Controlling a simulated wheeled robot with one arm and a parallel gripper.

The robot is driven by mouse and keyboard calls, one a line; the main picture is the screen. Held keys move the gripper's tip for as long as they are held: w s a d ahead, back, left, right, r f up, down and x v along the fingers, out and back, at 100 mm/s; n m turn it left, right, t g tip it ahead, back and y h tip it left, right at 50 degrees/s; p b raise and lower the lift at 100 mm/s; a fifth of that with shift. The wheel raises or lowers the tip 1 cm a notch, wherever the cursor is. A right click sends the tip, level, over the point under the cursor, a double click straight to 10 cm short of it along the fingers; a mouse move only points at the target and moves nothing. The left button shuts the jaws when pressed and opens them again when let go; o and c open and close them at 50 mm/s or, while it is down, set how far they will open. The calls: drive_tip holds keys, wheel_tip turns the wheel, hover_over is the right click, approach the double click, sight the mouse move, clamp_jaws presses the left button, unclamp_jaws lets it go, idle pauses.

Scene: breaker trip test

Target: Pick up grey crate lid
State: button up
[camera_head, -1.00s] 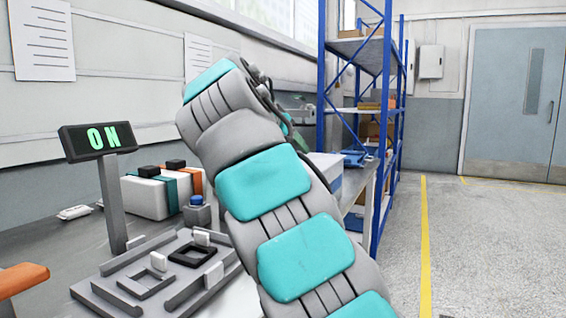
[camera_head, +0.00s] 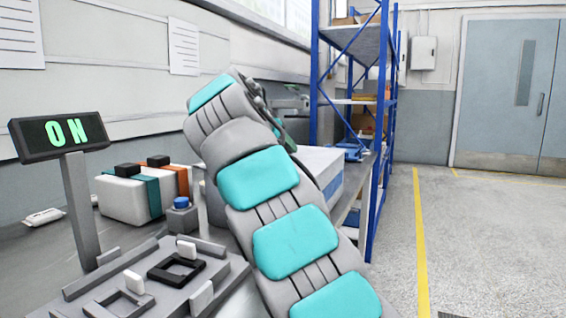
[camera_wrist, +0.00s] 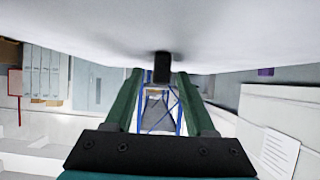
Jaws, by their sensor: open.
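A pale grey crate (camera_head: 334,182) with a blue band stands behind my arm. Its flat light top (camera_head: 318,156) looks like the grey lid; my arm hides its left part. My gripper (camera_wrist: 160,76) is open, with its two green fingers apart. In the wrist view, which looks upside down, a broad pale surface (camera_wrist: 80,30), probably the lid, fills the top. A small dark block (camera_wrist: 162,67), perhaps its handle, stands from that surface and appears between the fingertips. I cannot tell whether they touch it. In the head view the gripper is mostly hidden behind my arm.
An ON display (camera_head: 60,133) stands on a post at left. Blue shelving (camera_head: 316,110) stands behind. Floor is open at right.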

drive_tip(key=shift+x, duration=0.8)
clamp_jaws()
